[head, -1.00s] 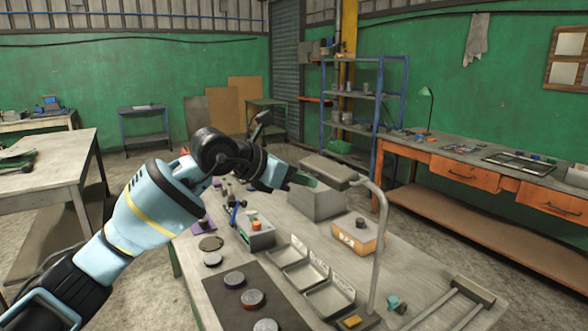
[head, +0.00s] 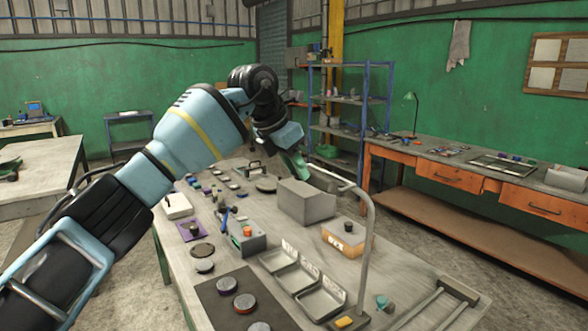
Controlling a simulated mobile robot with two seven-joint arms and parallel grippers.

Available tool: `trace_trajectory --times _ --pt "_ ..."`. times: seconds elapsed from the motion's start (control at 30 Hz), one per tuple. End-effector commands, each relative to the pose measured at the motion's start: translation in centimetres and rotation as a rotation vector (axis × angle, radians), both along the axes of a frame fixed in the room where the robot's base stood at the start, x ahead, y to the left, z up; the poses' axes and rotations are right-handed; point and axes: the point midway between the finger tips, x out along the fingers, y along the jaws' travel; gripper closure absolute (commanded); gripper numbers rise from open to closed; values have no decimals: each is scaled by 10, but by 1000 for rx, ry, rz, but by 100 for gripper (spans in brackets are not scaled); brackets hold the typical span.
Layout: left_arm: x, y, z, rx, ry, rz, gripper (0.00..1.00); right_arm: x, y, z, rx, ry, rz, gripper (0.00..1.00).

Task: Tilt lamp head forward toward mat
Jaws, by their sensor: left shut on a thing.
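The lamp is a thin grey boom (head: 366,245) that rises from the table's right part and bends left at its top. The lamp head (head: 322,178) shows only as a narrow grey strip at the boom's end, above a grey block; much of it is hidden or seen edge-on. My left gripper (head: 297,165), with green fingers, is shut at the head's left end; the exact contact is hard to see. The dark mat (head: 212,297) lies flat at the table's near left, with several round discs on it. My right gripper is out of view.
The grey block (head: 305,203) stands below the lamp head. Three-part grey trays (head: 290,280), an orange-fronted box (head: 347,240) and a green-grey box (head: 248,244) crowd the table. A metal rail frame (head: 440,300) lies at the right.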

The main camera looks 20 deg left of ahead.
Motion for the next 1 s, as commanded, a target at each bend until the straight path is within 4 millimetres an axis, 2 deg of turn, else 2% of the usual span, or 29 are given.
trace_trajectory --times 0.57,0.6,0.73,1.0 --pt "1 -1 1 14 18 0 96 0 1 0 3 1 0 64" --pt "1 -1 0 14 18 0 69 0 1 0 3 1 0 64" --pt "1 -1 0 14 17 0 52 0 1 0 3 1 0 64" --pt "1 -1 1 14 17 0 52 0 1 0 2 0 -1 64"
